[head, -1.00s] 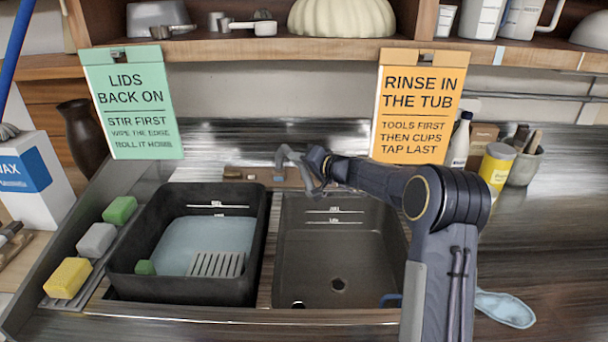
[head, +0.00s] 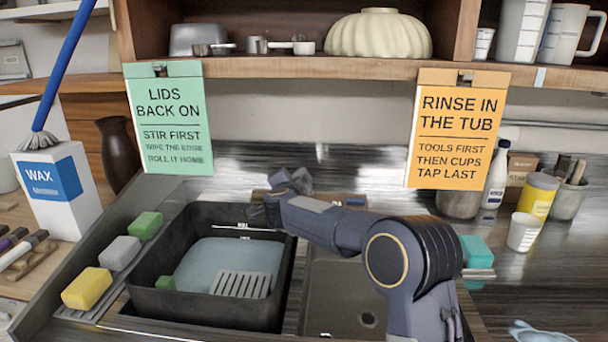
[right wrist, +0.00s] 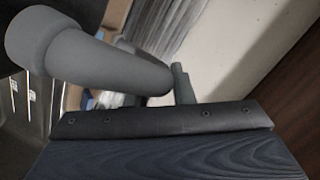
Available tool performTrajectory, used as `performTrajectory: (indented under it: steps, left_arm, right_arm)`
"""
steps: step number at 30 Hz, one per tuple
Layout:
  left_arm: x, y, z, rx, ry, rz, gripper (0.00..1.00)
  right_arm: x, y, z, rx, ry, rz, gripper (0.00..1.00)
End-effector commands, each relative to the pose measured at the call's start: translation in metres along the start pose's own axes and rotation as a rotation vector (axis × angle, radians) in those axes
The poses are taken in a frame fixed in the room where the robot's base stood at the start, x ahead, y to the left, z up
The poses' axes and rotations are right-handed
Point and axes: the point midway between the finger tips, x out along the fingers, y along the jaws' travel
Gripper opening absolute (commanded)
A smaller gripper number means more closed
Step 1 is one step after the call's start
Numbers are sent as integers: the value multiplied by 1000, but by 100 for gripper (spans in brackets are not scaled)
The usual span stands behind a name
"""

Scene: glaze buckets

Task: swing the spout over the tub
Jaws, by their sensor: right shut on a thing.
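The black tub (head: 200,308) with pale blue water stands at the left of the sink in the head view. A grey slotted piece and a small green block show inside it. My right gripper (head: 268,202) is at the tub's far right corner, shut on the spout. The spout (right wrist: 95,65) is a thick grey tube that runs across the upper left of the right wrist view. In the head view my gripper hides most of it, so where its tip points cannot be told. My left gripper is not in view.
A dark sink basin (head: 335,290) lies right of the tub, partly behind my right arm. Yellow (head: 87,287), grey and green sponges line the left side. A white cup (head: 523,232) and a teal block (head: 477,252) stand right of my arm. Two signs hang from the shelf.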

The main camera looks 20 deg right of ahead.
Motion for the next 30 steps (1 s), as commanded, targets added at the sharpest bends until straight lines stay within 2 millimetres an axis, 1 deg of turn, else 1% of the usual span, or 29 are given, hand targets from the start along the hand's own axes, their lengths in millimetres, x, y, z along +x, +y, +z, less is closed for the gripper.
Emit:
performTrajectory:
  steps: [1, 3, 6, 12, 19, 30]
  left_arm:
    - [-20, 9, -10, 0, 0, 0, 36]
    - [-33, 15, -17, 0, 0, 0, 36]
    - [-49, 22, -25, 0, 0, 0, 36]
    - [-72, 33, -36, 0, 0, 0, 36]
    - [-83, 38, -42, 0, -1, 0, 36]
    - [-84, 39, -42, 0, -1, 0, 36]
  right_arm:
    - [0, -14, 2, 4, 28, 19, 0]
    - [3, -18, 6, 15, 72, 45, 0]
    - [7, -23, 13, 31, 126, 77, 0]
    - [15, -28, 23, 52, 207, 122, 0]
    - [19, -29, 28, 65, 254, 148, 0]
    - [20, -26, 30, 67, 266, 156, 0]
